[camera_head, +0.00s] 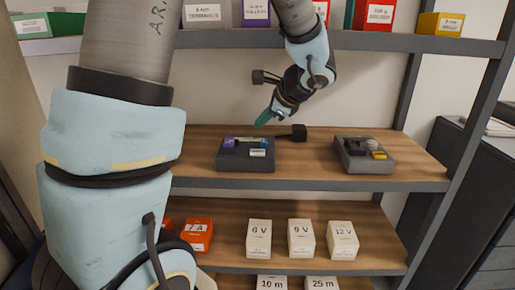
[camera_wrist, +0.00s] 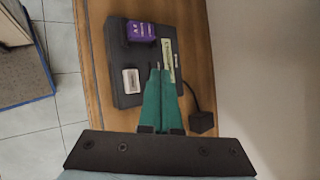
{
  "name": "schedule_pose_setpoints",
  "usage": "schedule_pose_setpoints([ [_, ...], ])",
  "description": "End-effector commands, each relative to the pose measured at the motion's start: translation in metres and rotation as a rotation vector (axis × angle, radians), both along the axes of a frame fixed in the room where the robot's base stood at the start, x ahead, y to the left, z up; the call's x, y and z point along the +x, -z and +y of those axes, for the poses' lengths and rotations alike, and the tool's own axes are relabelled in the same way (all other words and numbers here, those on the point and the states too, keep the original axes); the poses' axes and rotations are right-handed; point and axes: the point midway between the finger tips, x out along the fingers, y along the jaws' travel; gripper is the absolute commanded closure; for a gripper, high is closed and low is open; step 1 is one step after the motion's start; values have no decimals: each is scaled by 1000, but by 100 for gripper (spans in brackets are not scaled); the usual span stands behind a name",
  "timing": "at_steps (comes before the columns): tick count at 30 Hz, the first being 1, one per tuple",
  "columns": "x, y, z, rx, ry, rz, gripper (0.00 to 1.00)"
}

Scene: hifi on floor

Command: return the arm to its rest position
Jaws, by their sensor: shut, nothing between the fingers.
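My gripper (camera_head: 262,121) hangs over the middle shelf, just above and behind the left dark tray (camera_head: 232,165). It also shows in the wrist view (camera_wrist: 159,72), with its two teal fingers together and nothing between them. In that view the fingertips overlap the edge of the tray (camera_wrist: 120,60) in the picture; I cannot tell the exact height. My arm reaches from the left foreground and comes down from the top of the head view.
The left tray holds a purple box (camera_wrist: 141,31), a white block (camera_wrist: 131,81) and a pale green piece (camera_wrist: 168,50). A black cube (camera_head: 298,132) with a cable stands beside it. A second tray (camera_head: 372,166) is at right. Upper shelf edge (camera_head: 400,43) and boxes are close to my arm.

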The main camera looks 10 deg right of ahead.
Motion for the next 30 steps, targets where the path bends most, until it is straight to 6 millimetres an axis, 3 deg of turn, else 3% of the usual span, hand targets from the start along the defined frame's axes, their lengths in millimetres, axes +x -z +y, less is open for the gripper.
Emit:
schedule_pose_setpoints([
  [5, -2, 3, 6, -12, -22, 10, 100],
  [8, -11, 15, 31, -74, -126, 53, 100],
  [13, -56, 52, 101, -341, -538, 164, 100],
  [18, -103, 77, 145, -670, -1032, 181, 100],
  [24, -126, 86, 167, -936, -1433, 106, 100],
  [30, -131, 88, 173, -1013, -1553, 70, 100],
])
